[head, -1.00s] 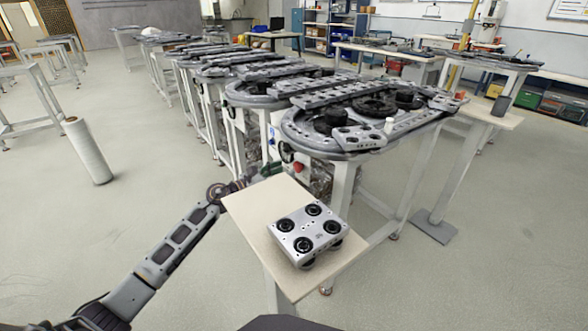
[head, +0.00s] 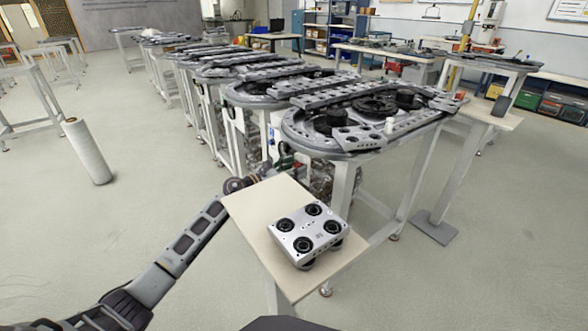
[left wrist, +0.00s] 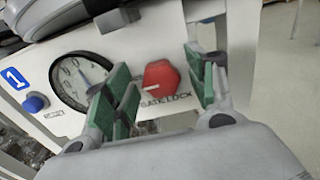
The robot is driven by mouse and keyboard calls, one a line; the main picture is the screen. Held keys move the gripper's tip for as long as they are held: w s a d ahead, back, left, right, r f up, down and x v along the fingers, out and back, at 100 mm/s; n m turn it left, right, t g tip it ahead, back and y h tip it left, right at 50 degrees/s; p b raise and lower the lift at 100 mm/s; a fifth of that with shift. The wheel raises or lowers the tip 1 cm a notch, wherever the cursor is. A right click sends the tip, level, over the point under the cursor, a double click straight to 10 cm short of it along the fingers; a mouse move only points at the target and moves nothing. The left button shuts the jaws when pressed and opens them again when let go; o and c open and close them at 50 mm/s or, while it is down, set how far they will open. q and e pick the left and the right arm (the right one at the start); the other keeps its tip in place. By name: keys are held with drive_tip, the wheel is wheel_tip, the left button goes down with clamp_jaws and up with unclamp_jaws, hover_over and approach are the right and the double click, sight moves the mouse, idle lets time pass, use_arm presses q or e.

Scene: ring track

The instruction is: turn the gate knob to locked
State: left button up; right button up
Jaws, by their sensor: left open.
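The red gate knob (left wrist: 161,78) is on a white panel in the left wrist view, with a "GATE LOCK" label (left wrist: 166,99) just below it. A pale mark on the knob points to the left in that picture. My left gripper (left wrist: 163,74) is open, its green-padded fingers on either side of the knob. Whether the pads touch it I cannot tell. In the head view my left gripper (head: 284,164) is at the panel under the front ring track (head: 345,142), and the knob is hidden there. My right gripper is not in view.
A round gauge (left wrist: 83,80) and a blue button (left wrist: 36,102) sit left of the knob. A small table (head: 262,213) holding a silver device with black wheels (head: 306,232) stands close in front. A white roll (head: 87,152) stands on open floor at left.

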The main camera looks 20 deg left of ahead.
use_arm(q)
drive_tip(key=c, duration=1)
